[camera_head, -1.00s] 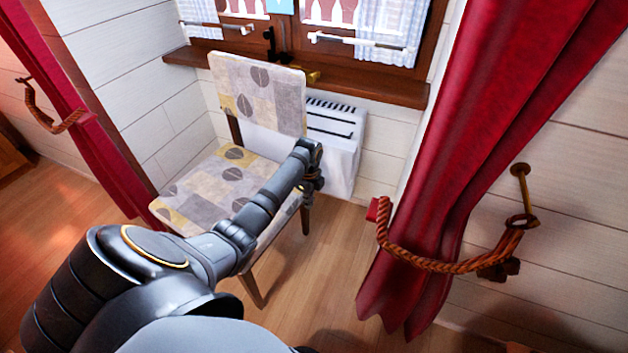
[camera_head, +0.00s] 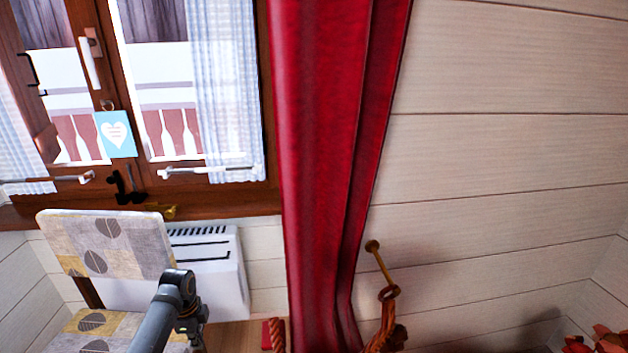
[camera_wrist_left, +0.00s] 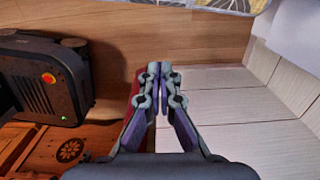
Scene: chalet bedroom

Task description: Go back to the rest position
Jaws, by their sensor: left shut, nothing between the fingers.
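My left gripper (camera_wrist_left: 160,70) shows in the left wrist view with its two fingers together and nothing between them. It points over the wooden floor beside the white plank wall. In the head view my left arm comes up from the bottom, and the left gripper (camera_head: 191,318) hangs small and dark at its end, in front of the patterned chair (camera_head: 105,245). Its fingers are hard to make out there. My right gripper is in neither view.
A white heater (camera_head: 215,270) stands under the window (camera_head: 140,90). A red curtain (camera_head: 325,150) with a rope tie (camera_head: 385,330) hangs right of it. Open wooden floor (camera_wrist_left: 180,30) shows in the wrist view.

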